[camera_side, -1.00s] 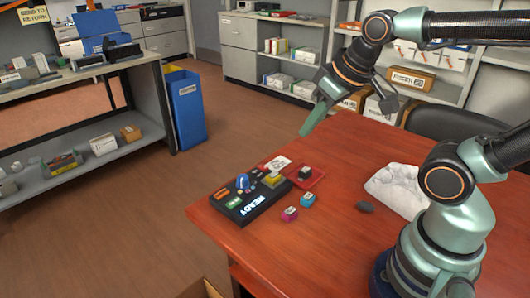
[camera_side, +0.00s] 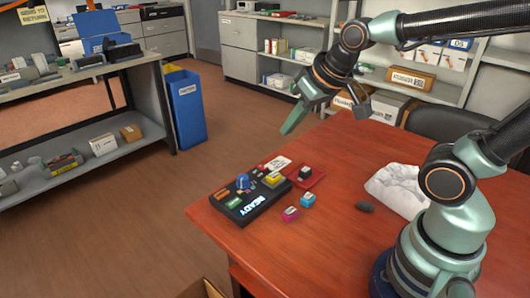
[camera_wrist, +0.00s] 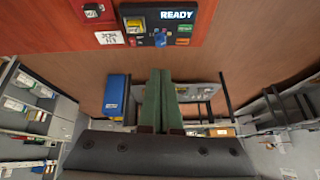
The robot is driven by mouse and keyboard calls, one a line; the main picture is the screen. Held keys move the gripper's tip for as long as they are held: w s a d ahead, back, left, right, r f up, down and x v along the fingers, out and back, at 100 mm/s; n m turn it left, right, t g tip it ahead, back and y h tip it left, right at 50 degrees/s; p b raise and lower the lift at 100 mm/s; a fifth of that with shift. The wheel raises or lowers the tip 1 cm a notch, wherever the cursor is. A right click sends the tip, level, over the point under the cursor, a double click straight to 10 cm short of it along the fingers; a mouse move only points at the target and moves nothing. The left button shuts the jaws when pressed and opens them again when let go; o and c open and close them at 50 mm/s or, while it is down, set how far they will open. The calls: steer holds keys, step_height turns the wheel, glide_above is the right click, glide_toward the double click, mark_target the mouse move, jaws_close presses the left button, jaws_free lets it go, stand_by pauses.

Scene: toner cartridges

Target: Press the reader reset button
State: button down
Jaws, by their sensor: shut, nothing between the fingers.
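The black reader (camera_side: 238,212) lies on the red-brown table with "READY" lit on its front. It carries a blue knob (camera_side: 242,181), a green patch (camera_side: 234,203), an orange patch (camera_side: 221,193) and a yellow cartridge (camera_side: 272,179). A small red spot (camera_side: 261,167) shows at its back edge. I cannot tell which part is the reset button. My gripper (camera_side: 288,130) is shut and empty, in the air above and behind the reader, touching nothing. Its green fingers (camera_wrist: 161,75) lie together in the wrist view.
A red tray (camera_side: 316,181) with a black cartridge (camera_side: 305,173) sits right of the reader. Magenta (camera_side: 290,214) and cyan (camera_side: 308,199) cartridges lie in front. A white card (camera_side: 279,162), a dark lump (camera_side: 365,207) and crumpled white material (camera_side: 397,187) are also on the table.

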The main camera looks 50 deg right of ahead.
steer(key=w+a+f+m+t, duration=0.1)
steer(key=w+a+f+m, duration=0.25)
steer(key=w, duration=0.45)
steer(key=m+t+y, duration=0.1)
steer(key=m+t, duration=0.1)
steer(key=m, duration=0.1)
glide_above(222, 194)
step_height(222, 194, down, 7)
steer(key=shift+s, duration=0.45)
steer(key=shift+f, duration=4.35)
steer(key=shift+f, duration=0.1)
steer(key=shift+d+f, duration=0.1)
steer(key=shift+f, duration=0.2)
